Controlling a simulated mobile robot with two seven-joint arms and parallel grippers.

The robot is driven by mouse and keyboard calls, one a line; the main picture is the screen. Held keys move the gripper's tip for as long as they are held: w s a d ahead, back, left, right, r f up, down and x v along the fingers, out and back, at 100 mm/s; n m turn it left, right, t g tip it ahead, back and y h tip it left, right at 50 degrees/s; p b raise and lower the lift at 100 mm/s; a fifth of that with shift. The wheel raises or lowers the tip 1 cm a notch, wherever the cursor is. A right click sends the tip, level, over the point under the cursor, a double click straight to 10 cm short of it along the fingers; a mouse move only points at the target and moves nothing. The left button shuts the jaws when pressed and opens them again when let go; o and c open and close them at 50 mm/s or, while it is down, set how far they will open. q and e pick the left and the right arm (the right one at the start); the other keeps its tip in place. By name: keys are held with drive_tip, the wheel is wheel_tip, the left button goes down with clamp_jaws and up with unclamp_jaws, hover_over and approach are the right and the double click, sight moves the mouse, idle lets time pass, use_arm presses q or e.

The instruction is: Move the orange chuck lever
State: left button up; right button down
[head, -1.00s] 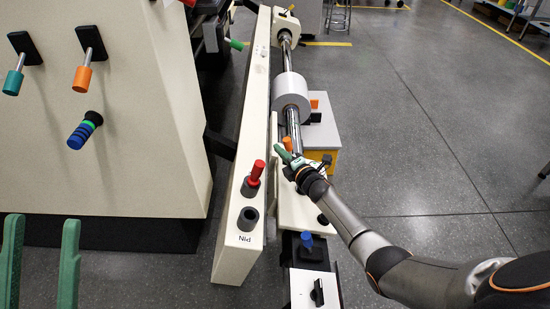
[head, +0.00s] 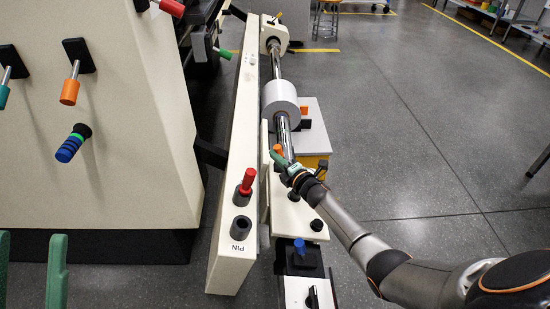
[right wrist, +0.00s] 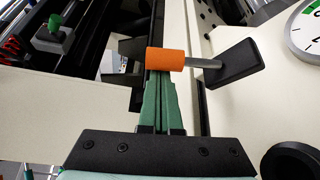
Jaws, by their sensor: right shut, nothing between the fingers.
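The orange chuck lever (head: 277,149) shows as a small orange knob beside the shaft in the head view, partly hidden by my right gripper (head: 280,160). In the right wrist view the lever's orange handle (right wrist: 165,60) sits on a grey rod from a black block. My right gripper (right wrist: 160,82) is shut and empty, its green fingertips right at the handle's near side. I cannot tell whether they touch it. My left gripper (head: 30,262) is at the lower left, its green fingers apart and empty, away from the lever.
A white roll (head: 280,102) sits on the shaft. A long cream beam (head: 232,160) with a red handle (head: 246,183) runs left of it. The cream cabinet (head: 110,170) carries another orange lever (head: 70,92). A gauge (right wrist: 308,30) stands near the lever. Floor at right is open.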

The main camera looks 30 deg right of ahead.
drive_tip(key=shift+s+d+r, duration=0.1)
drive_tip(key=shift+d, duration=0.2)
drive_tip(key=shift+s+d+r, duration=0.1)
drive_tip(key=shift+s+d, duration=0.3)
drive_tip(key=shift+d, duration=0.35)
drive_tip(key=shift+s+d, duration=0.25)
drive_tip(key=shift+d, duration=0.3)
drive_tip(key=shift+s+d+f+b, duration=0.2)
drive_tip(key=shift+s+d+b, duration=0.1)
drive_tip(key=shift+d, duration=0.25)
drive_tip(key=shift+s+d+f+b, duration=0.2)
drive_tip(key=shift+s+d+b, duration=0.1)
drive_tip(key=shift+d, duration=0.25)
drive_tip(key=shift+s+d+f+b, duration=0.3)
drive_tip(key=shift+d+f+b, duration=0.25)
drive_tip(key=shift+d, duration=0.25)
